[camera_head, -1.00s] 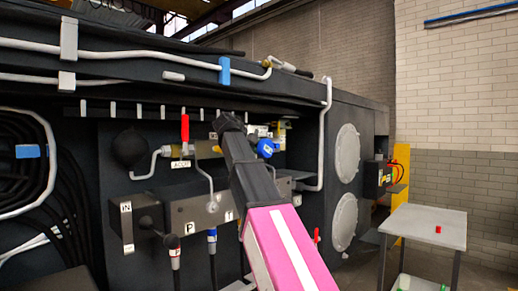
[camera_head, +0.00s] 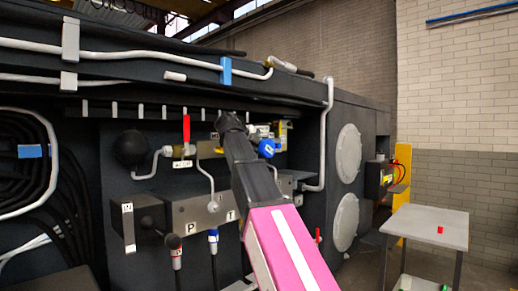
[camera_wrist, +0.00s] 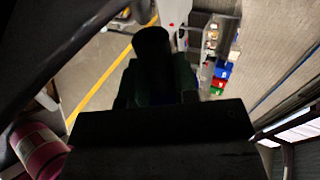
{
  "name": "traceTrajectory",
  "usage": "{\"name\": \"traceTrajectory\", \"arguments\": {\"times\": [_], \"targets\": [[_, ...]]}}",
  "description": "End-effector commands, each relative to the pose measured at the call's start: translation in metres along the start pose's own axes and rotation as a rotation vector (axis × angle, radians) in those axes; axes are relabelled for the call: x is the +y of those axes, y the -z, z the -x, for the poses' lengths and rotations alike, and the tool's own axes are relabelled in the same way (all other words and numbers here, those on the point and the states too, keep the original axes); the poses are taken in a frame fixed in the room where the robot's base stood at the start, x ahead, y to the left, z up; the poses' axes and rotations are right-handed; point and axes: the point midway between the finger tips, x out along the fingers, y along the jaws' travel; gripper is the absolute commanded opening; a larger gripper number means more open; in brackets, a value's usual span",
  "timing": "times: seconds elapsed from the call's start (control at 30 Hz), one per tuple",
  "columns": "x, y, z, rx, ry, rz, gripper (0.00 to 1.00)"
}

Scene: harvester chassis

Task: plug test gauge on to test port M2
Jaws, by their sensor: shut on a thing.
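The test gauge (camera_head: 266,148), blue with a small white face, shows just right of the black end of my arm in the head view. My gripper (camera_head: 256,137) is mostly hidden behind my own wrist there and is shut on the gauge, close in front of the chassis panel. In the wrist view a dark, shadowed shape stands in front of the lens; I cannot make out the fingers or the gauge in it. I cannot pick out test port M2. Small labels beside my wrist are too small to read, and my arm covers part of the panel.
Left of my wrist are a red-handled valve (camera_head: 187,130), a grey pipe and a block marked P (camera_head: 193,216) with hoses below. A pipe (camera_head: 326,135) runs down at the right. A small table (camera_head: 425,222) with a red object stands at the far right.

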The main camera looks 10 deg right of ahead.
Motion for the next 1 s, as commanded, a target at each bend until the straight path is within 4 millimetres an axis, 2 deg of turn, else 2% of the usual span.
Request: {"name": "traceTrajectory", "arguments": {"times": [1.0], "targets": [[-0.001,-0.017,0.001,0.000,0.001,0.000,0.00]]}}
